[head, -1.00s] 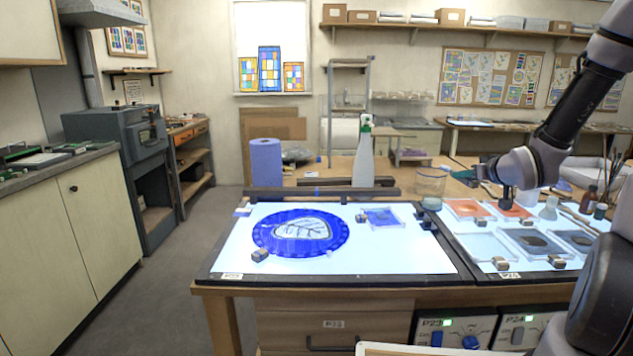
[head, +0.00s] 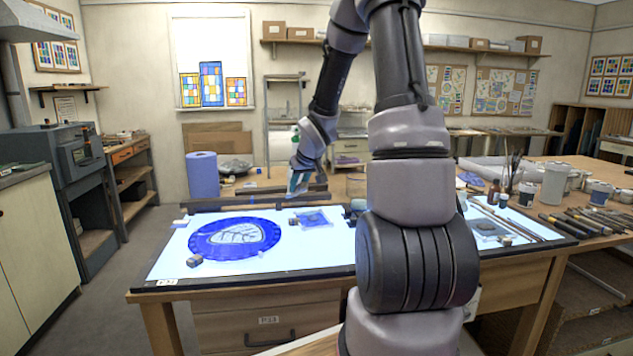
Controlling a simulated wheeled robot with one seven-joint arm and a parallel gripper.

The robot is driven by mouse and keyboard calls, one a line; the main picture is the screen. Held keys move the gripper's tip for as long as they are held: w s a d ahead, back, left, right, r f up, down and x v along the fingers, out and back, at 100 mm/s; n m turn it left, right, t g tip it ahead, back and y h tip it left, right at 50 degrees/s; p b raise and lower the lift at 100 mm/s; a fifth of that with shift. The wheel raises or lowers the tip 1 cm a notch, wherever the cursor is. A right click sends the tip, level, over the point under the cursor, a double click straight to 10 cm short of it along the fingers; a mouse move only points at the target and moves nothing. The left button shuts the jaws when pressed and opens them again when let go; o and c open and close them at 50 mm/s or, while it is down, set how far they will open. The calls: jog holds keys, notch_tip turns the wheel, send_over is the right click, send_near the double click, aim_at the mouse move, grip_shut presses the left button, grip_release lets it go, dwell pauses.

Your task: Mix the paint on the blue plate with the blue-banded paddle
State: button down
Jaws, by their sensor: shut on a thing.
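A small square blue plate (head: 318,214) lies on the lit table top, with dark marks on it that are too small to make out as paint. My gripper (head: 297,186) is above and just behind it, tilted down, and is shut on a thin tool. The tool appears to be the paddle, but its band cannot be made out. The tool does not visibly touch the plate.
A large round blue glass piece (head: 203,240) with a pale leaf shape lies left of the plate. Small blocks (head: 194,261) sit near it. A blue roll (head: 203,175) stands behind. My arm hides the table's middle right.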

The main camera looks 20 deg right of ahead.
jog(key=s+d+r+m+g+h, duration=0.1)
jog(key=s+d+r+m+g, duration=0.15)
jog(key=s+d+g, duration=0.2)
jog(key=shift+m+t, duration=0.25)
jog(key=shift+m, duration=0.1)
jog(key=shift+s+a+f, duration=0.1)
jog(key=shift+s+f, duration=0.05)
jog(key=shift+f, duration=1.15)
jog(key=shift+s+f, duration=0.15)
jog(key=shift+f, duration=1.15)
jog(key=shift+f, duration=0.4)
jog(key=shift+w, duration=2.4)
jog(key=shift+s, duration=2.55)
